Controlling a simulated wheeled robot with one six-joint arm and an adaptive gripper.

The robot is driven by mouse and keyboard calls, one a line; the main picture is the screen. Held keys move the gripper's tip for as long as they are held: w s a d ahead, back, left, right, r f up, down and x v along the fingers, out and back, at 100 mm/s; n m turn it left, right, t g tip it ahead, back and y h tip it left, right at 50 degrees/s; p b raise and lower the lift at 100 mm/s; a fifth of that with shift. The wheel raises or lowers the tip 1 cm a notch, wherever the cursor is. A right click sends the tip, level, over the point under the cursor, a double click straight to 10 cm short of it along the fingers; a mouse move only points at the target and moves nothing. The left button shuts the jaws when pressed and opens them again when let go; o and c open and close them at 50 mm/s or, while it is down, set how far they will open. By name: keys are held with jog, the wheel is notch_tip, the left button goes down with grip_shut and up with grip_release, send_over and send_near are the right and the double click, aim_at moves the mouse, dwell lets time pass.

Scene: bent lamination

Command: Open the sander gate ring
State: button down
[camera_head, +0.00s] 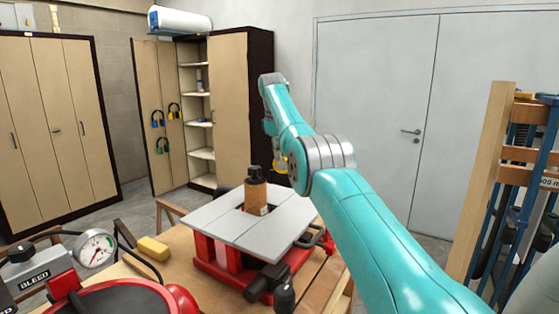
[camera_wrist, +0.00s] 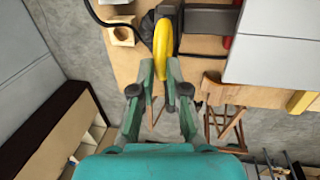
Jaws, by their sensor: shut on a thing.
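The sander has a red body (camera_head: 225,262), a grey split table (camera_head: 237,232) and a brown spindle (camera_head: 255,190) standing upright. A yellow ring (camera_wrist: 162,42), which looks like the gate ring, shows nearly edge-on in the wrist view. My gripper (camera_wrist: 160,82) is shut on its near end, with one green finger on each side. My arm hides most of the gripper there.
The wooden bench (camera_head: 181,243) carries a yellow block (camera_head: 153,248), a pressure gauge (camera_head: 97,247) and a red tank (camera_head: 120,298). In the wrist view, a wooden block with a hole (camera_wrist: 123,31) and a dark hose lie left of the ring. Clamps (camera_head: 520,170) stand at right.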

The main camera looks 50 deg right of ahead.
jog(key=shift+r, duration=0.25)
jog(key=c, duration=1.2)
grip_release()
jog(key=shift+f, duration=0.15)
